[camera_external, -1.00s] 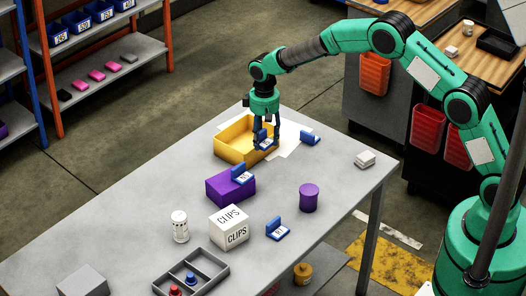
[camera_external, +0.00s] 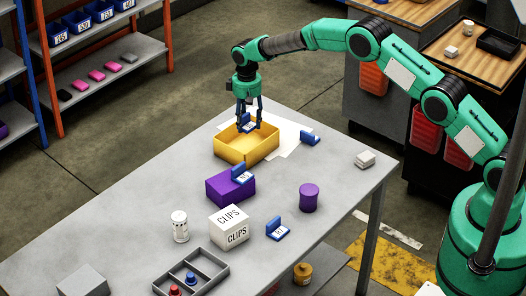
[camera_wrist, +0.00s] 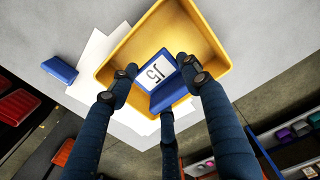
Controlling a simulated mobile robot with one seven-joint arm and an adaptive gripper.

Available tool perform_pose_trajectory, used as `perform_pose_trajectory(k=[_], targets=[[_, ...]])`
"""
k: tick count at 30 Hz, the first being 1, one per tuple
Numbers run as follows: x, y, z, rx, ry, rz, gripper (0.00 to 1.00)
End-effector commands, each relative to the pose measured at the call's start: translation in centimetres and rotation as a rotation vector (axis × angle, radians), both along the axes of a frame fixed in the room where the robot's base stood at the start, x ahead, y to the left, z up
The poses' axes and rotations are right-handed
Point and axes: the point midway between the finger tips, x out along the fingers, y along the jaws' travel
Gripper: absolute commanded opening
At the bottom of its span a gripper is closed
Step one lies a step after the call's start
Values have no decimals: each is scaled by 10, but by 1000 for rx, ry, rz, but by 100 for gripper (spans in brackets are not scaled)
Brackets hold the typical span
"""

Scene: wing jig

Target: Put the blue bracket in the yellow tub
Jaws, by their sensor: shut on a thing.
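The blue bracket (camera_external: 247,125) with a white label is held between the fingers of my gripper (camera_external: 248,127). In the wrist view the bracket (camera_wrist: 170,92) shows its label, reading J5, between my gripper's fingers (camera_wrist: 160,85). The yellow tub (camera_external: 246,151) stands on the far part of the table. My gripper is shut on the bracket above the tub, over its far side. In the wrist view the tub (camera_wrist: 208,38) surrounds the bracket from above. The exact height of the bracket over the tub floor cannot be told.
Other blue brackets lie right of the tub (camera_external: 310,138), on the purple box (camera_external: 231,188) and near the table's front (camera_external: 277,230). A white clips box (camera_external: 229,227), a purple cylinder (camera_external: 309,198), a white canister (camera_external: 180,226) and a grey divided tray (camera_external: 207,262) stand nearer.

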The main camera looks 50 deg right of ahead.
Motion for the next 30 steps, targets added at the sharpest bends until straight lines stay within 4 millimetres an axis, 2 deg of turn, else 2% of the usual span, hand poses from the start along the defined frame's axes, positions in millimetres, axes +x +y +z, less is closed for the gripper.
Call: perform_pose_trajectory(k=[9, 21, 26, 30], targets=[[11, -5, -1, 0, -1, -4, 20], [11, -6, -3, 0, 0, -4, 20], [10, -6, -15, 0, 2, -4, 20], [10, -6, -35, 0, 2, -4, 20]])
